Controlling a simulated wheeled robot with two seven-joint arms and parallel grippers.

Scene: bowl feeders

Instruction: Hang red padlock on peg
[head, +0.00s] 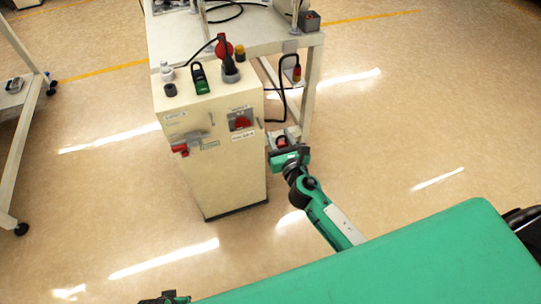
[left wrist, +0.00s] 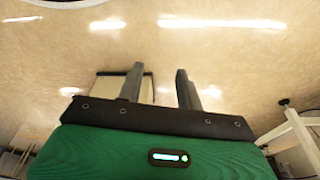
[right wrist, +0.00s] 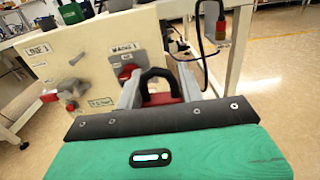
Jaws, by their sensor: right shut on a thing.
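The red padlock (right wrist: 160,98) with its black shackle standing up is between the fingers of my right gripper (right wrist: 158,92). In the head view the red padlock (head: 282,141) shows small at the end of my right arm, in my right gripper (head: 287,147), just right of the cream cabinet (head: 225,165). The gripper is shut on the padlock's red body.
The cabinet front carries a red switch (head: 242,122) and a grey and red fitting (head: 182,148). A green item (head: 201,78) and several knobs stand on its top. A white table (head: 255,28) stands behind, with a cable and a hanging red-and-yellow part (head: 296,73) beside its leg.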

